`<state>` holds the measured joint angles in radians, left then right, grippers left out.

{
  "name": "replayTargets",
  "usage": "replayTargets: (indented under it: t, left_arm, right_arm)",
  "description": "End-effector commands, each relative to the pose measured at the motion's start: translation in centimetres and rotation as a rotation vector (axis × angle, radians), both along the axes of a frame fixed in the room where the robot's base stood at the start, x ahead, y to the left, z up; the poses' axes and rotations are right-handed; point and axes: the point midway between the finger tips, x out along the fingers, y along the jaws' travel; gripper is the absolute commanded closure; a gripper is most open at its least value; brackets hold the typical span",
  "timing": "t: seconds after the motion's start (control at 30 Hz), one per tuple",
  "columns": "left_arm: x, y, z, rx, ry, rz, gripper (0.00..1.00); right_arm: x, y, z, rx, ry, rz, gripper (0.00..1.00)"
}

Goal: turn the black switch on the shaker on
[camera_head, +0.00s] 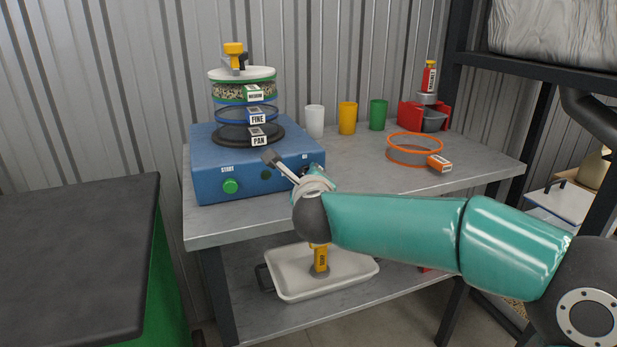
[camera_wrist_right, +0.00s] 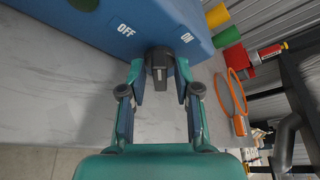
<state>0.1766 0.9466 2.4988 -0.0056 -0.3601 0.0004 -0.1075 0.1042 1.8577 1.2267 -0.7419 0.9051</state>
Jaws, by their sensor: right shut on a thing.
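The shaker (camera_head: 215,190) is a blue box on the grey table, with a green START button (camera_head: 231,186) on its front. In the right wrist view its blue side (camera_wrist_right: 165,22) carries the labels OFF at left and ON at right. The black switch (camera_wrist_right: 159,62) sticks out just below and between these labels. My right gripper (camera_wrist_right: 160,77) has its fingers on both sides of the switch and is shut on it. In the head view my right gripper (camera_head: 295,164) is at the shaker's front right corner and hides the switch. My left gripper is not in view.
A stack of sieves (camera_head: 245,115) stands on the shaker. White, yellow (camera_head: 347,118) and green cups, an orange sieve ring (camera_head: 413,150) and a red scale-like stand (camera_head: 425,113) are behind and right. A white tray (camera_head: 290,290) lies on the lower shelf. A dark-topped green bench (camera_head: 75,260) is at left.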

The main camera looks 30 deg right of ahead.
Motion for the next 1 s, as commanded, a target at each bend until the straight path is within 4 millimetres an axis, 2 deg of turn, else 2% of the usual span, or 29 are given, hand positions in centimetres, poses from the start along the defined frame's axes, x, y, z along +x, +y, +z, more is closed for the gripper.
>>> replayTargets:
  t: [0.6,1.0]
  left_arm:
    - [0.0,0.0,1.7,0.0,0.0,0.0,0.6]
    - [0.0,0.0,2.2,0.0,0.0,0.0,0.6]
  right_arm:
    - [0.0,-0.3,-0.1,0.561,-0.129,-0.001,1.0]
    - [-0.1,-0.3,-0.3,0.788,-0.18,0.0,1.0]
